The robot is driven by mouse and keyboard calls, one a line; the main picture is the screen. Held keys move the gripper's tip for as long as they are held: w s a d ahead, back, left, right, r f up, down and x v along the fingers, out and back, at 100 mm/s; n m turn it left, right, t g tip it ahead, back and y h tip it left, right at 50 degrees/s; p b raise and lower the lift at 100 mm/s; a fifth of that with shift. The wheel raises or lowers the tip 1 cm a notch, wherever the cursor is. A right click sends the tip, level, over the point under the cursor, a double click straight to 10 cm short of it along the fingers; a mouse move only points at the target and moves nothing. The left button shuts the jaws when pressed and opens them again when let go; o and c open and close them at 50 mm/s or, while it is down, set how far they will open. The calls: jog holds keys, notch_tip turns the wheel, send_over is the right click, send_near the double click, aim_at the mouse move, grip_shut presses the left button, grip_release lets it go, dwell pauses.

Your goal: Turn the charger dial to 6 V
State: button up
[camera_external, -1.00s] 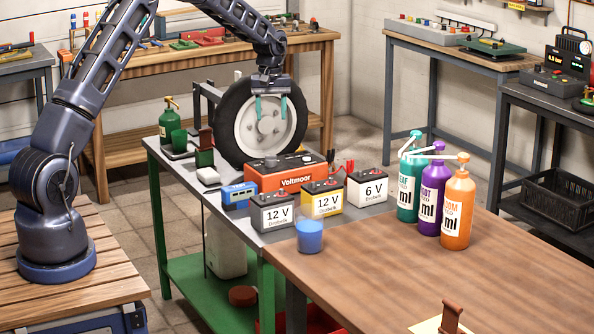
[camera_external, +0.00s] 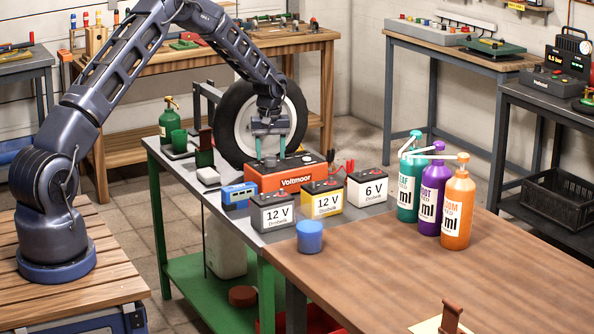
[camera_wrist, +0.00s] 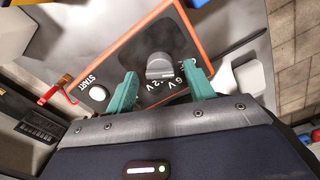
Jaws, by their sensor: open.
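The orange charger (camera_external: 285,178), marked Voltmoor, stands on the grey bench. Its dark top panel shows in the wrist view, with a grey dial (camera_wrist: 159,66) and a white START button (camera_wrist: 98,92). The labels "6 V" and "2 V" are printed beside the dial; part of the lettering is hidden. My gripper (camera_external: 271,152) is just above the charger, pointing down. In the wrist view its teal fingers (camera_wrist: 160,85) are open, one on each side of the dial region, with nothing held. I cannot tell whether they touch the dial.
Two 12 V batteries (camera_external: 273,214) and a white 6 V battery (camera_external: 367,190) stand in front of the charger. A blue device (camera_external: 239,195) is to its left. A wheel (camera_external: 236,118) stands close behind my gripper. A blue cup (camera_external: 310,236) and bottles (camera_external: 432,200) are on the wooden table.

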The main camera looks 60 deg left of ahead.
jog(key=shift+f, duration=0.65)
jog(key=shift+c, duration=0.4)
jog(key=c, duration=0.9)
jog(key=shift+m, duration=0.4)
jog(key=m, duration=1.1)
jog(key=shift+r, duration=0.1)
